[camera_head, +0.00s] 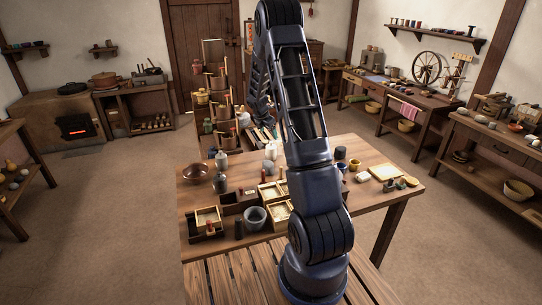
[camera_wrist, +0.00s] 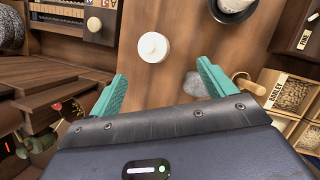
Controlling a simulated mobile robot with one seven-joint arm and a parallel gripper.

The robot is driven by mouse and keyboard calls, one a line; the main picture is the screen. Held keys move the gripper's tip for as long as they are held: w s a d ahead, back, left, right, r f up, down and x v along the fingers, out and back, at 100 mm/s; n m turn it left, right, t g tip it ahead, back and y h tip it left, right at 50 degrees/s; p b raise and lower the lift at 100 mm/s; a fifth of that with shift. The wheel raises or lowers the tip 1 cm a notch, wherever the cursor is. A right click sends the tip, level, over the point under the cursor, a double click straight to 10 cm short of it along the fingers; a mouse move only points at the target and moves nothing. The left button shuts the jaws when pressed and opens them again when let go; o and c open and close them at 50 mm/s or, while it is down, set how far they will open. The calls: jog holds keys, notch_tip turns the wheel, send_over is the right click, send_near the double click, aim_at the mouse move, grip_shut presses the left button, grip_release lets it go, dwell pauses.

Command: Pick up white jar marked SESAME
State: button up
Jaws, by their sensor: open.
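In the wrist view a small round white thing (camera_wrist: 152,47), seen from above and looking like a white jar or its lid, stands on a brown wooden surface (camera_wrist: 185,35). No SESAME marking is readable on it. My gripper (camera_wrist: 160,86) is open, its two teal fingers spread wide, with nothing held. The white thing lies beyond the fingertips, roughly centred between them. In the head view a white jar (camera_head: 270,152) stands at the back of the central table, left of my arm; I cannot tell if it is the same one.
A dark-and-white round vessel (camera_wrist: 232,6) stands beyond the right finger. Near that finger are a greyish patch (camera_wrist: 196,85) and a wooden handle (camera_wrist: 246,84). A box marked BARLEY (camera_wrist: 281,92) is at right. The table (camera_head: 350,205) also holds a bowl (camera_head: 198,173) and a grey pot (camera_head: 255,218).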

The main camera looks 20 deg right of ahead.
jog(key=n, duration=0.2)
send_near(271, 146)
notch_tip(271, 146, down, 2)
jog(key=x, duration=0.5)
jog(key=shift+w+d, duration=0.15)
jog(key=shift+d, duration=0.2)
jog(key=shift+w+x, duration=0.2)
jog(key=shift+x, duration=1.25)
jog(key=shift+w+x, duration=0.15)
jog(key=shift+x, duration=1.25)
jog(key=shift+r, duration=0.15)
jog(key=c, duration=1.3)
